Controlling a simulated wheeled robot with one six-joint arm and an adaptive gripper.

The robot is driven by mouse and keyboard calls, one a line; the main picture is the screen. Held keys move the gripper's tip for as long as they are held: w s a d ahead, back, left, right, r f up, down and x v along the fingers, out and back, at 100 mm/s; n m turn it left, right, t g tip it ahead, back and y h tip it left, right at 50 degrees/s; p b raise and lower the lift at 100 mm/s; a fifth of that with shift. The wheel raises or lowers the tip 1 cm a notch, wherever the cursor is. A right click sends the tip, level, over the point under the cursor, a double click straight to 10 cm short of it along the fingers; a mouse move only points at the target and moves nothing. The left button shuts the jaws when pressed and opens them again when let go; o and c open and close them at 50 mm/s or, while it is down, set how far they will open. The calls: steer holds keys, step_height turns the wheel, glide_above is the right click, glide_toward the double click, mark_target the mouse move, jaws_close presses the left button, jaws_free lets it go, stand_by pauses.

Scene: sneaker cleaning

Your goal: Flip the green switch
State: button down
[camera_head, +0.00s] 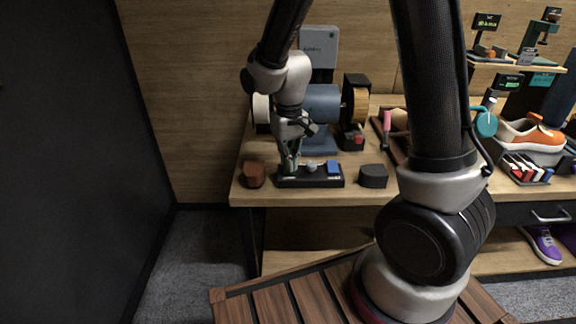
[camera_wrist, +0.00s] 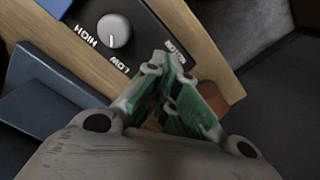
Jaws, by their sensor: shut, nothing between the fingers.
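The black control box (camera_head: 325,182) lies near the front edge of the bench. It carries a round light-grey knob (camera_head: 311,167) and a blue block-like part (camera_head: 334,167) at its right end. In the wrist view the knob (camera_wrist: 114,30) sits between the words HIGH and LOW. My gripper (camera_head: 290,165) is shut and empty, pointing down over the left end of the box. In the wrist view its green-faced fingers (camera_wrist: 170,95) cover that end, beside a partly hidden label. I cannot make out the green switch separately; the fingers appear to hide it. Contact cannot be told.
A reddish-brown block (camera_head: 252,174) stands just left of the box, and a dark block (camera_head: 373,176) to its right. A blue grinding machine (camera_head: 322,105) stands close behind. A tool tray (camera_head: 525,170) and an orange-white sneaker (camera_head: 530,133) are farther right.

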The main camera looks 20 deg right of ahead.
steer(key=shift+r, duration=3.3)
steer(key=s+d+r+m+t, duration=0.1)
steer(key=s+d+r+t, duration=0.1)
steer(key=s+d+r, duration=0.5)
steer(key=s+d+r+m+t, duration=0.1)
steer(key=s+d+r+t, duration=0.1)
steer(key=s+d+r, duration=0.5)
steer(key=s, duration=0.5)
steer(key=shift+d, duration=0.4)
